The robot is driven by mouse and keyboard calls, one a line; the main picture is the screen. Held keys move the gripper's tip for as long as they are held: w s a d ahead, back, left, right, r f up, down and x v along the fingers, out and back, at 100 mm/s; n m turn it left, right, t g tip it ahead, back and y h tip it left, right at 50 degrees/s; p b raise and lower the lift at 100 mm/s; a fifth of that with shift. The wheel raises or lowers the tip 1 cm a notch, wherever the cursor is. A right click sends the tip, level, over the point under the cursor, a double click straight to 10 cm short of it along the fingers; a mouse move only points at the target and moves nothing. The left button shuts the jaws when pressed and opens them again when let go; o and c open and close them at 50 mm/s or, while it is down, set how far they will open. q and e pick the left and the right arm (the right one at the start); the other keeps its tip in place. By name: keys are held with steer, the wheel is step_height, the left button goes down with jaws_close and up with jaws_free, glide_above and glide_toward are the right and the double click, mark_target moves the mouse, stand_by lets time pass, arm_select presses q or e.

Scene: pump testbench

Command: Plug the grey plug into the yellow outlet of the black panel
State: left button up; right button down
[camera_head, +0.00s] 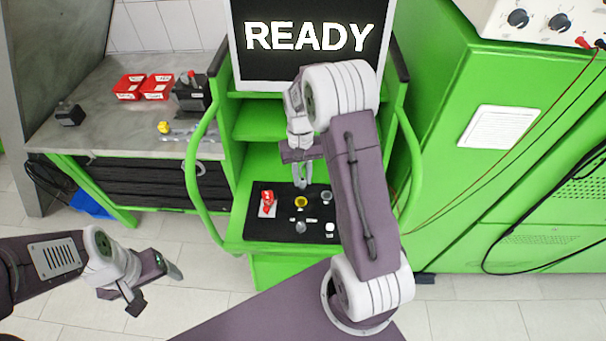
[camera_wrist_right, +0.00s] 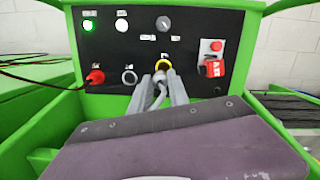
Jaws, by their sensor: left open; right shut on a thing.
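The black panel (camera_head: 262,229) lies on the green testbench and fills the upper wrist view (camera_wrist_right: 190,45). Its yellow outlet (camera_head: 301,202) is a yellow ring, also seen in the right wrist view (camera_wrist_right: 163,66). My right gripper (camera_head: 303,186) reaches down over the panel, shut on the grey plug (camera_wrist_right: 159,87). The fingers and plug stand at the ring and partly cover its near side in the wrist view. I cannot tell whether the plug touches or enters the outlet. My left gripper (camera_head: 155,282) is open and empty, low at the left, away from the panel.
A red plug with cables (camera_wrist_right: 95,76) and a grey outlet (camera_wrist_right: 129,77) are beside the yellow outlet. A red lockout piece (camera_head: 267,201) sits across the panel. Green handrails (camera_head: 198,190) flank the panel. A workbench (camera_head: 105,130) with red bins (camera_head: 157,87) stands left.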

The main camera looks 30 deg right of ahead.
mark_target(302, 189)
steer(key=shift+w+a+f+b, duration=0.1)
steer(key=shift+a+f+b, duration=0.15)
steer(key=shift+f+b, duration=0.2)
steer(key=shift+w+a+f+b, duration=0.1)
steer(key=shift+a+f+b, duration=0.2)
steer(key=shift+f, duration=0.25)
steer(key=f+b, duration=0.1)
steer(key=f, duration=0.1)
steer(key=d+f+b, duration=0.1)
steer(key=f+b, duration=0.1)
steer(key=shift+s, duration=0.2)
steer(key=shift+a+f+b, duration=0.1)
steer(key=shift+f+b, duration=0.3)
steer(key=shift+b, duration=0.05)
steer(key=shift+w+a+f, duration=0.15)
steer(key=shift+f, duration=0.15)
arm_select(q)
step_height(302, 189, down, 6)
steer(key=shift+a, duration=0.35)
steer(key=shift+d, duration=0.15)
steer(key=shift+w+r, duration=0.1)
steer(key=shift+r, duration=0.05)
arm_select(e)
steer(key=shift+r, duration=0.1)
arm_select(q)
steer(key=shift+r+p, duration=0.25)
steer(key=shift+p, duration=0.1)
steer(key=shift+f+b, duration=0.75)
arm_select(e)
steer(key=shift+f, duration=1.2)
